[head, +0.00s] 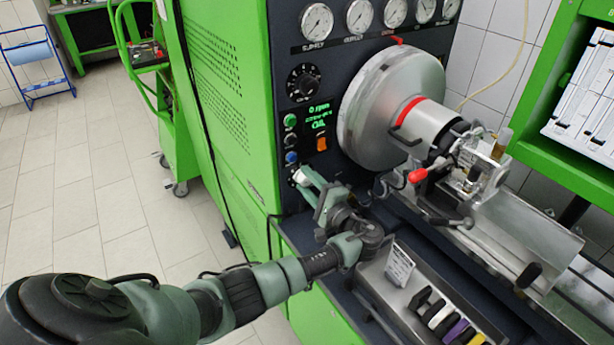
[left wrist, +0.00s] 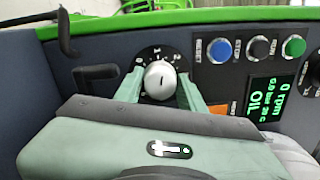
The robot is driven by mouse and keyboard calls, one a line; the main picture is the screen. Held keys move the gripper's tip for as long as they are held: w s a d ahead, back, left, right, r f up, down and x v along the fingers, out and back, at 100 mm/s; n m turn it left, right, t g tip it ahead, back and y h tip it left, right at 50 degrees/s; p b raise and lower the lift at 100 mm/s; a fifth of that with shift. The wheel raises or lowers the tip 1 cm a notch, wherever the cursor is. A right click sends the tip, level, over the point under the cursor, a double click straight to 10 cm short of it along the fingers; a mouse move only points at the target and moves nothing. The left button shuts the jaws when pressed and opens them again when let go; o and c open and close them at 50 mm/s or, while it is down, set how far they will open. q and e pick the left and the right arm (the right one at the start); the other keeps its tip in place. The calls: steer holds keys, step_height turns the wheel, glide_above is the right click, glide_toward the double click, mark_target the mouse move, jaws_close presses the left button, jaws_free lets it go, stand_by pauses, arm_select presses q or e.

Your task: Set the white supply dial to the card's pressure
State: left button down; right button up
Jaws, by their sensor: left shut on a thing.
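The white supply dial (left wrist: 160,79) sits on the dark panel, inside a ring of small numbers, in the left wrist view. A short dark mark shows on its face, but I cannot tell which number it points at. My left gripper (left wrist: 161,92) is shut on the dial, one finger on each side. My right gripper is not in view.
A lit green display (left wrist: 268,98) shows 0 rpm and OIL. Blue, black and green buttons (left wrist: 294,46) sit close beside the dial. A black knob (head: 304,82) and several gauges (head: 317,21) are above. The tray (head: 375,290) holds several coloured pieces.

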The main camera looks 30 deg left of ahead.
arm_select(q)
steer(key=m+p, duration=0.3)
steer(key=m, duration=0.1)
steer(key=shift+r+m, duration=0.15)
steer(key=shift+m, duration=0.25)
steer(key=m+p, duration=0.2)
steer(key=m, duration=0.1)
steer(key=shift+m, duration=0.4)
steer(key=m+p, duration=0.2)
steer(key=m, duration=0.1)
steer(key=shift+m, duration=0.3)
steer(key=m+p, duration=0.2)
steer(key=m, duration=0.1)
steer(key=shift+d+m+t, duration=0.1)
steer(key=shift+m+t, duration=0.2)
steer(key=shift+m, duration=0.1)
steer(key=m+p, duration=0.2)
steer(key=m, duration=0.2)
steer(key=shift+f+m+p, duration=0.2)
steer(key=shift+m+p, duration=0.4)
steer(key=shift+m, duration=1.5)
steer(key=c, duration=1)
jaws_free()
steer(key=shift+o, duration=0.2)
